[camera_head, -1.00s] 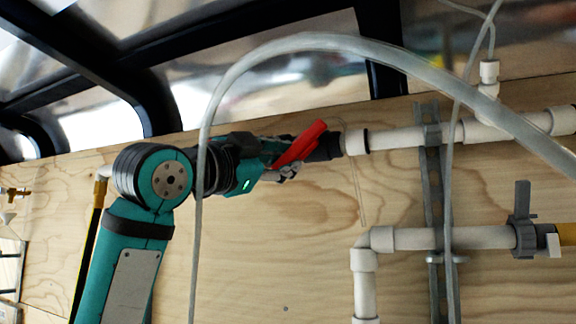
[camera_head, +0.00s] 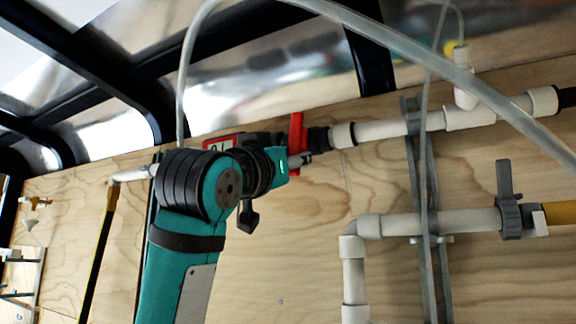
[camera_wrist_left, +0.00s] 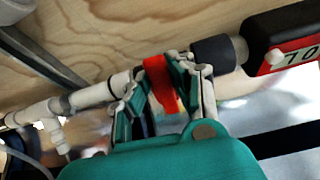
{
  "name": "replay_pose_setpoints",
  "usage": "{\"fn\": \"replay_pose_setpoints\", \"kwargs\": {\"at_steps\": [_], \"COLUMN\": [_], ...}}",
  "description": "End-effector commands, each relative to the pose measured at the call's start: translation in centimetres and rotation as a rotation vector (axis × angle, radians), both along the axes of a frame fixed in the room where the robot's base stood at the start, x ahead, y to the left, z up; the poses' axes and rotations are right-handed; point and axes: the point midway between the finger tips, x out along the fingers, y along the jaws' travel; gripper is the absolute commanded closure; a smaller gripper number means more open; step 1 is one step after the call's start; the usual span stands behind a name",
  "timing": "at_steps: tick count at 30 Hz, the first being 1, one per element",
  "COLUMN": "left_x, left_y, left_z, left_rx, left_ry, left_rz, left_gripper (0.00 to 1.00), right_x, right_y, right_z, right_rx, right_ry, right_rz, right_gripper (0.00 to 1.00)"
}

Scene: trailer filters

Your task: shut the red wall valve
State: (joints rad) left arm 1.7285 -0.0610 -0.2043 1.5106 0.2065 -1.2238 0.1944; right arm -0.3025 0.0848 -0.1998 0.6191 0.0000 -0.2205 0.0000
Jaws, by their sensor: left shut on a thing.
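The red wall valve's handle (camera_head: 297,128) stands nearly upright in the head view, across the white pipe line. My left gripper (camera_head: 298,160) is at the handle, its arm coming in from the left and hiding much of the valve body. In the left wrist view the red handle (camera_wrist_left: 161,84) sits between the two fingers of my left gripper (camera_wrist_left: 164,82), which are shut on it. My right gripper is in neither view.
White pipe (camera_head: 385,130) runs right from the valve, with a grey valve (camera_head: 511,210) lower right. A clear hose (camera_head: 400,48) arches in front. A black box with a red-edged label (camera_wrist_left: 290,58) adjoins the pipe. Plywood wall (camera_head: 290,250) is bare below.

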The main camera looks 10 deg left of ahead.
Motion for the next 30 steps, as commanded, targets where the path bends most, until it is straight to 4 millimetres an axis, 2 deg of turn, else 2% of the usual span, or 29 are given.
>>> {"fn": "replay_pose_setpoints", "kwargs": {"at_steps": [9, 20, 21, 26, 30], "left_x": [-0.15, -0.17, -0.18, -0.16, -0.14], "left_y": [-0.37, -0.32, -0.31, -0.29, -0.28], "left_z": [0.07, 0.17, 0.19, 0.15, 0.12], "left_rx": [-0.059, -0.061, -0.061, -0.061, -0.06], "left_ry": [0.018, 0.017, 0.016, 0.017, 0.018], "left_rz": [-0.003, -0.001, -0.001, 0.0, 0.0], "left_gripper": [1.0, 1.0, 0.78, 0.57, 0.56], "right_x": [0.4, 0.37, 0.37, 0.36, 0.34], "right_y": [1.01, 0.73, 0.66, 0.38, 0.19], "right_z": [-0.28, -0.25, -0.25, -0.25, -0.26], "right_rx": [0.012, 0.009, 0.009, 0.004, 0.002], "right_ry": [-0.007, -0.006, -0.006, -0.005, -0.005], "right_rz": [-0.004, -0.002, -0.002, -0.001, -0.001], "right_gripper": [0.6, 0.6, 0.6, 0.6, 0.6]}}
